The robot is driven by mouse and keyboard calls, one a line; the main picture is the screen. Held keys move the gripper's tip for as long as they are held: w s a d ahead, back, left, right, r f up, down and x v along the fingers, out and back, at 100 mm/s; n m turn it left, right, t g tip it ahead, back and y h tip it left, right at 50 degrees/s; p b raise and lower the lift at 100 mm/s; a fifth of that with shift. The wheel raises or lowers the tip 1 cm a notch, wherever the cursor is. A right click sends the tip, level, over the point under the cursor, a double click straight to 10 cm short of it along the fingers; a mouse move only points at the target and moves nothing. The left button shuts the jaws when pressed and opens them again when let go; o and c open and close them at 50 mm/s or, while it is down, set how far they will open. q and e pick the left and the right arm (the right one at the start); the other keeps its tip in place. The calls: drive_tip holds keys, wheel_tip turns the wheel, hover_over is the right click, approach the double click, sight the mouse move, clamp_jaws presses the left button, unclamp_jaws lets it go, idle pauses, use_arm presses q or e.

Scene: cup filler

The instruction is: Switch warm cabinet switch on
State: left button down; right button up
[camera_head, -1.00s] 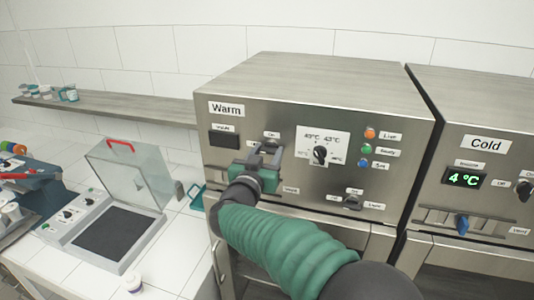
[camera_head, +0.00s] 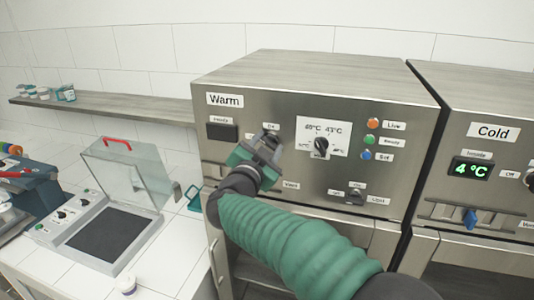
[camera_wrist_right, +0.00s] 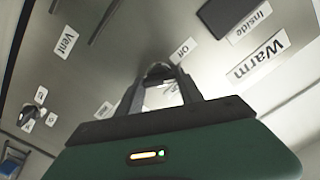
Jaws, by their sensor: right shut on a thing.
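The warm cabinet (camera_head: 300,95) is the steel box with the "Warm" label, in the middle of the head view. My right gripper (camera_head: 268,140) is at its front panel, below the "On" label, and covers the switch in the head view. In the right wrist view my gripper's two fingers (camera_wrist_right: 160,85) are shut on the dark switch knob (camera_wrist_right: 158,71). The gripper is tilted in the head view. The cabinet's "Inside" display (camera_head: 222,132) is dark. My left gripper is not in view.
A temperature dial (camera_head: 321,145), indicator lights (camera_head: 368,140) and a lower switch (camera_head: 355,196) are on the same panel. The cold cabinet (camera_head: 480,105) stands to the right, its display lit at 4 °C. A device with a clear lid (camera_head: 125,175) stands on the left counter.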

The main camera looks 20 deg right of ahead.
drive_tip(key=m+b, duration=0.5)
drive_tip(key=m, duration=0.2)
drive_tip(key=f+m+b, duration=0.1)
drive_tip(key=m+b, duration=0.2)
drive_tip(key=m, duration=0.1)
drive_tip(key=shift+b, duration=0.35)
drive_tip(key=shift+m, duration=0.3)
drive_tip(key=o, duration=1.4)
drive_tip(key=shift+s, duration=0.1)
drive_tip(key=shift+r, duration=0.15)
drive_tip(key=b+v, duration=0.4)
drive_tip(key=v, duration=1.2)
drive_tip(key=shift+s+a, duration=0.25)
drive_tip(key=shift+a, duration=0.05)
